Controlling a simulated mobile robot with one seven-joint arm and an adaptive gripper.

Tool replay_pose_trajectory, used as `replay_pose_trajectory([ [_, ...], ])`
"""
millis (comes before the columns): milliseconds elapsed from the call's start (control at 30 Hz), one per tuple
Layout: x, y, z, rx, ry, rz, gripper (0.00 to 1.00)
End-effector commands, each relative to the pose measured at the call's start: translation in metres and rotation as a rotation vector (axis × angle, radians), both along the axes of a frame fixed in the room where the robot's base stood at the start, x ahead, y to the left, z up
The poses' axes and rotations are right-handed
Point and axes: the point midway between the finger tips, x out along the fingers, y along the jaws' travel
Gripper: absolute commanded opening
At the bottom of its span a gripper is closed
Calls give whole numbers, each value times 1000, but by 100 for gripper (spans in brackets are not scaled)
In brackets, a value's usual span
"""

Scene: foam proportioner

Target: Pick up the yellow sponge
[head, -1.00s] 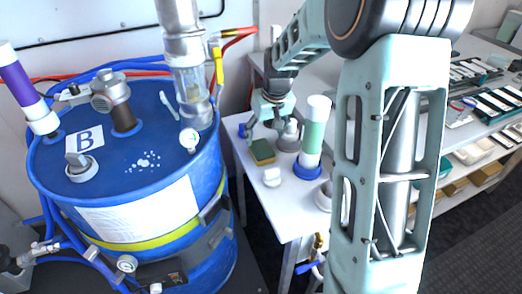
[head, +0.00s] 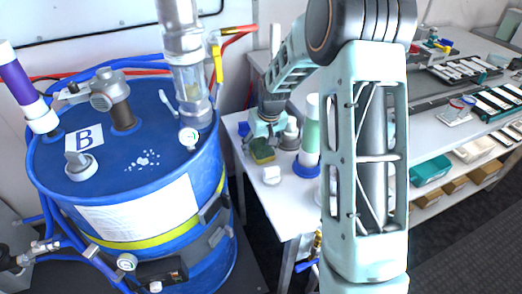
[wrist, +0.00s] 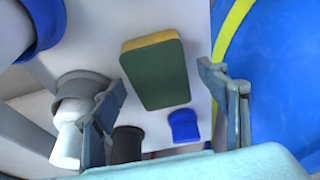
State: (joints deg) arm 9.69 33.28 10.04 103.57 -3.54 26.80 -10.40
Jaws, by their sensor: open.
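The yellow sponge (head: 262,151) has a dark green top face. It lies on the white table (head: 293,222), right of the blue drum. In the wrist view the sponge (wrist: 155,72) shows its green face and a yellow edge, lying between the lines of the two fingers. My gripper (head: 264,138) is just above and behind the sponge in the head view. In the wrist view my gripper (wrist: 162,82) is open, with one finger on each side of the sponge and nothing held. Whether the fingers are down at the sponge's height, I cannot tell.
A small blue item (wrist: 184,125) lies close to the sponge. A white-capped grey bottle (head: 290,134), a green and white cylinder (head: 311,135) and a small white piece (head: 271,175) stand nearby. The blue drum (head: 130,168) is close on the left.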

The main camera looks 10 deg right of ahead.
Motion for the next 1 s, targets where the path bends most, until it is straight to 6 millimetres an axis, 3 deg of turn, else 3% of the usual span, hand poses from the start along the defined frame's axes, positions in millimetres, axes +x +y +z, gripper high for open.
replay_pose_trajectory([
  [733, 0, 0, -5, 0, 0, 0, 67],
  [1000, 0, 0, -5, 0, 0, 0, 38],
])
